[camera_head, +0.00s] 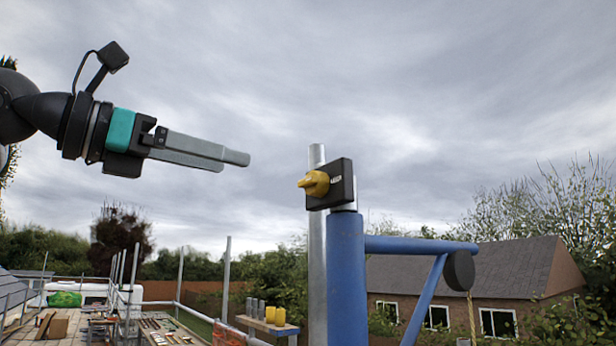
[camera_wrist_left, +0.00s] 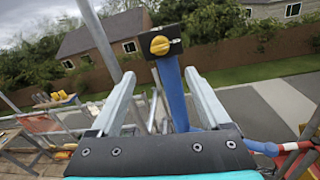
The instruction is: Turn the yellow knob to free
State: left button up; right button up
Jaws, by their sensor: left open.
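The yellow knob (camera_head: 315,183) sits on the face of a black box (camera_head: 341,183) fixed at the top of the blue post (camera_head: 346,270). It also shows in the left wrist view (camera_wrist_left: 159,45), beyond the fingertips and between their lines, with its grip lying roughly sideways. My left gripper (camera_head: 236,161) is to the left of the knob and slightly above it in the head view, apart from it. Its two fingers stand wide apart in the left wrist view (camera_wrist_left: 159,88), with nothing between them. White marking on the box is too small to read. My right gripper is not in view.
A metal pole (camera_head: 317,240) stands just left of the blue post. A blue arm (camera_head: 420,245) with a black wheel (camera_head: 459,270) and a rope reaches right. A plank with yellow and grey cylinders (camera_head: 270,315) lies lower left. Open air separates gripper and knob.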

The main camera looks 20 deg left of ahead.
aim_at(305, 183)
pick_arm(q)
jog(key=p+x, duration=0.3)
jog(key=x, duration=1.1)
jog(key=shift+w+d, duration=0.2)
jog(key=shift+w, duration=0.1)
grip_shut()
